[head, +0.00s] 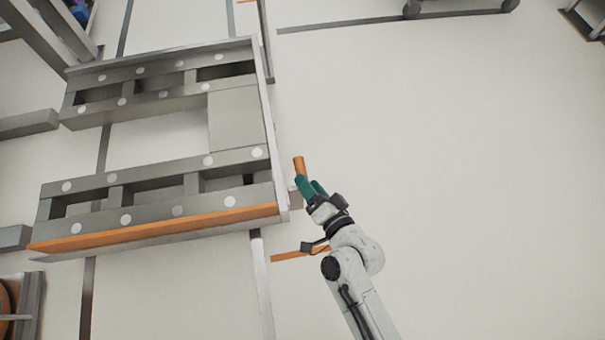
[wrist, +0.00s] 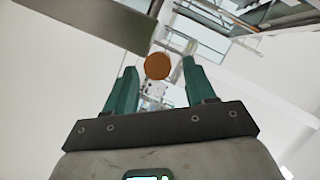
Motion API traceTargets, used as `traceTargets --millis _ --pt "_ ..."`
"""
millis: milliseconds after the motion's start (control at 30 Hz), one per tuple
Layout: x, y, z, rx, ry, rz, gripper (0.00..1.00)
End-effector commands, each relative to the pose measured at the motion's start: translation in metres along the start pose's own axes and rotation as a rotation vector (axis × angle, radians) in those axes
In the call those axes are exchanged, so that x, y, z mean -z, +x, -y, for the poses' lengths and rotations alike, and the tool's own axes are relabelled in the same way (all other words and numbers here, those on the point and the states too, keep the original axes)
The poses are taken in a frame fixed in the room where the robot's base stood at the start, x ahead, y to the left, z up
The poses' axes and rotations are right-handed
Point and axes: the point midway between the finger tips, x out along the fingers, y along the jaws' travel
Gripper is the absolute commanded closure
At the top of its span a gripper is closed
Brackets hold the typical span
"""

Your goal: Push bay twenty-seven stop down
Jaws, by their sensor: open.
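An orange cylinder (head: 299,166), which looks like the bay's stop, stands beside the right end of the grey lift frame (head: 236,118). In the wrist view its round orange end (wrist: 158,66) shows between and just beyond my fingertips. My gripper (head: 312,187) has green fingers and is open at the near end of the cylinder. In the wrist view the two fingers of my gripper (wrist: 161,70) stand apart with a clear gap. I cannot tell whether they touch the cylinder. Where the cylinder is mounted is hidden behind the gripper. No bay number is readable.
The lift frame has an orange front edge (head: 160,230) and a raised right side rail (head: 268,120) close to my gripper. An orange strip (head: 290,254) lies near my arm. The pale floor (head: 450,150) to the right is clear. A wheeled cart (head: 460,12) stands far off.

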Motion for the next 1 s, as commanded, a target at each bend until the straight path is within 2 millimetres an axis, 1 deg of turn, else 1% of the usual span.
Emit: traceTargets --millis 33,100,200,300,433,667,1000 --pt "0.0 0.01 0.0 0.001 0.001 -0.001 0.45" --pt "0.0 0.02 0.0 0.001 -0.001 0.0 0.45" --pt "0.0 0.032 0.0 0.0 -0.001 0.0 0.45" --pt "0.0 0.038 0.0 0.0 0.0 0.0 0.45" --pt "0.0 0.043 0.0 0.0 0.0 0.0 0.45" --pt "0.0 0.043 0.0 0.0 0.0 0.0 0.45" --pt "0.0 0.042 0.0 0.0 -0.001 0.001 0.78"
